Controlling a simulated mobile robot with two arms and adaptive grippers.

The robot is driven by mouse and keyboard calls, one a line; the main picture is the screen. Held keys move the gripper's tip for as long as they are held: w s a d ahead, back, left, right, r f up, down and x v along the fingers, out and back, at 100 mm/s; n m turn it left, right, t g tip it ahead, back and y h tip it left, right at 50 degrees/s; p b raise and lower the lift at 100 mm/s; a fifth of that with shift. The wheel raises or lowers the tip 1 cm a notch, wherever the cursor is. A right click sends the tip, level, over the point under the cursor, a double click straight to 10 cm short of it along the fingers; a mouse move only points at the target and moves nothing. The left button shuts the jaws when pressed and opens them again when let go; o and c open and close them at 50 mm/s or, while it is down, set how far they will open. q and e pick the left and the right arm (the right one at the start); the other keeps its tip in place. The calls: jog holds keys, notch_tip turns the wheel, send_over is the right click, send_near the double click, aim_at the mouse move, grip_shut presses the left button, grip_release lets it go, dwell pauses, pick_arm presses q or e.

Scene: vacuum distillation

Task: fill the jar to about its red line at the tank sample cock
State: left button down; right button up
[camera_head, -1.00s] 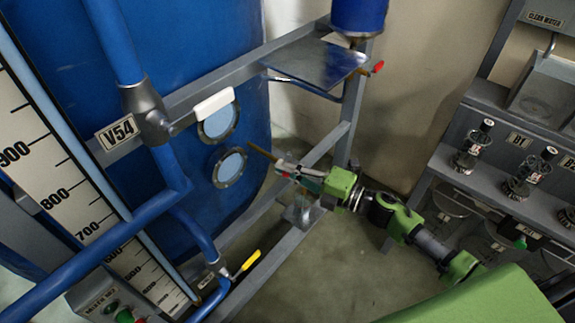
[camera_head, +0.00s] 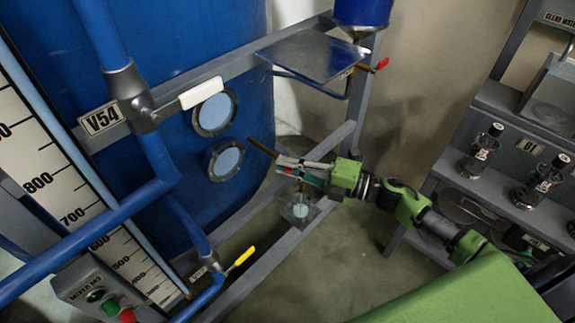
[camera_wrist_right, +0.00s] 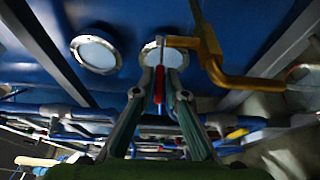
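My right gripper (camera_head: 287,168) is at the sample cock on the blue tank's lower side. In the right wrist view, the cock's red handle (camera_wrist_right: 159,85) lies between my two fingers (camera_wrist_right: 160,78); whether they press on it is unclear. The brass pipe (camera_wrist_right: 236,82) of the cock bends to the right of the fingers. The small clear jar (camera_head: 300,209) stands on a support low on the frame, just below the gripper and spout. It looks pale inside, but its red line and level are too small to read. My left gripper is not in view.
The blue tank (camera_head: 170,60) has two round sight glasses. A grey frame rail (camera_head: 275,250) runs below the jar. A metal shelf plate (camera_head: 313,55) juts out above. A rack with glassware (camera_head: 481,151) stands at right; the floor between is clear.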

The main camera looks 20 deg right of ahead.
jog(key=shift+o, duration=0.3)
jog(key=v, duration=1.2)
dwell(6.5)
